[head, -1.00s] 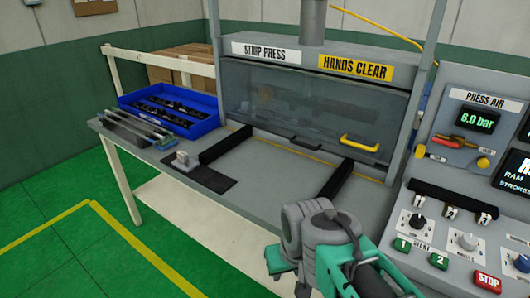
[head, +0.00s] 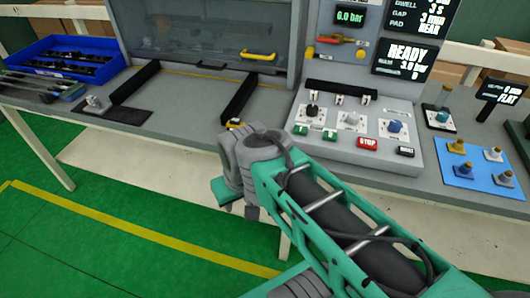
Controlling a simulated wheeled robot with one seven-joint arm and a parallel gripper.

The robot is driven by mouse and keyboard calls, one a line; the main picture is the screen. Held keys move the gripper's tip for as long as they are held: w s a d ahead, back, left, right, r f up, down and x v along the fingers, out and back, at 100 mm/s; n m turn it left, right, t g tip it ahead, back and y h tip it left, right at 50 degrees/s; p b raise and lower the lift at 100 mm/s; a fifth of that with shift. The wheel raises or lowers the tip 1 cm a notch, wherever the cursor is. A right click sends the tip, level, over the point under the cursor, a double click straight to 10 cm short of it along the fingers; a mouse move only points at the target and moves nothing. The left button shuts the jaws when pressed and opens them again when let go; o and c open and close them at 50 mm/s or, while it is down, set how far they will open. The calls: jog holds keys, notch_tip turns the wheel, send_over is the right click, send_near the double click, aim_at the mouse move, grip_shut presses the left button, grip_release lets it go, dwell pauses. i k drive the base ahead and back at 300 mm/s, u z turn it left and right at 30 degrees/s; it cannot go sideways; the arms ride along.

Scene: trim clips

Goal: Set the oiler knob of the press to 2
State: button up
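The press control panel (head: 330,150) stands right of centre in the head view. It carries a black knob (head: 312,111), a pale grey knob (head: 350,118) and a blue knob (head: 394,126), each on a white dial plate. A teal knob (head: 441,117) sits on a separate plate to the right of the panel. The labels and dial numbers are too small to read, so I cannot tell which knob is the oiler or where it points. My arm reaches up from the lower right, in front of the bench.
Green and red buttons (head: 368,144) line the panel's front. A blue mat (head: 470,178) with several knobbed pieces lies at the right. The press guard has a yellow handle (head: 259,56). A blue bin (head: 66,62) stands at the far left. The floor at the left is clear.

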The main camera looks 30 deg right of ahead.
aim_at(442, 117)
jog(key=z, duration=0.4)
jog(key=k, duration=0.5)
jog(key=z, duration=1.6)
jog(key=k, duration=0.55)
jog(key=z, duration=0.35)
jog(key=i, duration=0.95)
jog(key=u, duration=0.35)
jog(key=i, duration=0.8)
jog(key=u, duration=0.1)
